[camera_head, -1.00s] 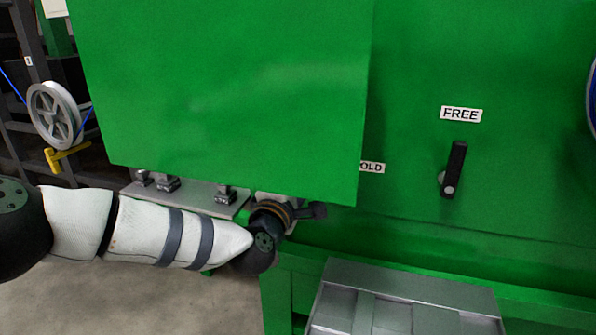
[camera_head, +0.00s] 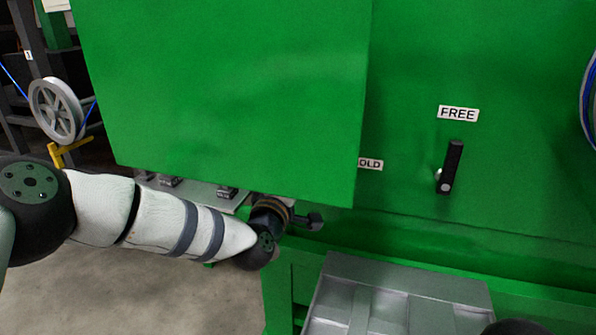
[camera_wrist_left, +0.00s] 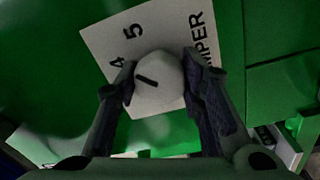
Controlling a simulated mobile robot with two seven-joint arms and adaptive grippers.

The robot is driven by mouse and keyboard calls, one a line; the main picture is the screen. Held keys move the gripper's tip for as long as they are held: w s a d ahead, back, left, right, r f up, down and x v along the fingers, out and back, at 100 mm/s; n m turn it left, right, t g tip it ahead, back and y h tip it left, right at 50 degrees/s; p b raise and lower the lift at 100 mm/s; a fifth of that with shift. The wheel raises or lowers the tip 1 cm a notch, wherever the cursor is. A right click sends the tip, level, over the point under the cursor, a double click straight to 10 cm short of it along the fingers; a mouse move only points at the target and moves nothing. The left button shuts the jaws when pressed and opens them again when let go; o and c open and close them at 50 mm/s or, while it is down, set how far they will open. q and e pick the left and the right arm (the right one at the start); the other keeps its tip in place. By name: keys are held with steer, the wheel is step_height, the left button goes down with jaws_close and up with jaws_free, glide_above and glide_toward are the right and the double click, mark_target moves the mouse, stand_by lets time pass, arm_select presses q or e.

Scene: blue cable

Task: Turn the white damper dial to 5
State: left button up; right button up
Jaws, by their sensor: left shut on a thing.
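The white damper dial (camera_wrist_left: 157,84) shows in the left wrist view, with a dark pointer line across its face. It sits on a white label plate (camera_wrist_left: 158,32) bearing the numbers 4 and 5 and part of a word ending "PER". The line runs slantwise; I cannot tell surely which number it marks. My left gripper (camera_wrist_left: 160,85) is shut on the dial, one finger on each side. In the head view the dial and my left fingers are hidden behind the large green panel (camera_head: 230,80). My right gripper is not in view.
A black lever (camera_head: 450,167) hangs below a FREE sign (camera_head: 458,113) on the green wall. A grey tray (camera_head: 400,276) lies at the bottom. A grey pulley wheel (camera_head: 56,109) with blue cable stands at the left, above a yellow handle (camera_head: 62,153).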

arm_select(q)
steer(key=o, duration=1.1)
steer(key=shift+o, duration=0.2)
steer(key=shift+s+a, duration=0.1)
steer(key=v, duration=1.1)
steer(key=shift+s+a, duration=0.15)
steer(key=shift+s, duration=0.2)
